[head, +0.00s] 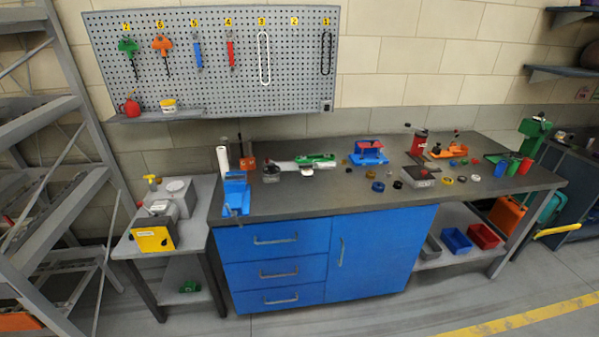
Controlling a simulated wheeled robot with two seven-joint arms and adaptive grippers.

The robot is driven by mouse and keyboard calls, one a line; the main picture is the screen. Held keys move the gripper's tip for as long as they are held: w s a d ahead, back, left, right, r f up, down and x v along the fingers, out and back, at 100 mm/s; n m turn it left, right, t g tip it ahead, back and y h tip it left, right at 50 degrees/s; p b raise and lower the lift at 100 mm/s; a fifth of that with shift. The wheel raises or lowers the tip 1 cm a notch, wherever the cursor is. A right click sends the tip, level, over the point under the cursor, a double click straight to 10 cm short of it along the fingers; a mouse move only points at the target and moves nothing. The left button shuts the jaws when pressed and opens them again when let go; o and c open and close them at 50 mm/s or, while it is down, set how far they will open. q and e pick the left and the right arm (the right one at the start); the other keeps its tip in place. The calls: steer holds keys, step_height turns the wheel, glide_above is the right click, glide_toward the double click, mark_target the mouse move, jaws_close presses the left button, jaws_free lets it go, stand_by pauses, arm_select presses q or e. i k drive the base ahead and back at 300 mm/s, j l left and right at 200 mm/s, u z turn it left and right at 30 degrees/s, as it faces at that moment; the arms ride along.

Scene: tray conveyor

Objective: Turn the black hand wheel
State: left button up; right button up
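I cannot pick out a black hand wheel for certain. A yellow and grey machine (154,234) stands on the small side table at the left, with a dark part on its top that is too small to tell. A small grey and black device (271,173) sits on the workbench, and its details are also too small to tell. Neither of my grippers shows in the head view.
The dark-topped workbench (300,206) has blue drawers below. It carries a blue vise (236,190), a red and blue fixture (369,152) and several small rings. A metal rack (85,185) stands at the left. The floor in front looks clear.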

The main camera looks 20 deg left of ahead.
mark_target(271, 167)
steer(key=i+l+u, duration=0.15)
steer(key=i, duration=0.35)
steer(key=i+l+u, duration=0.1)
steer(key=i, duration=0.4)
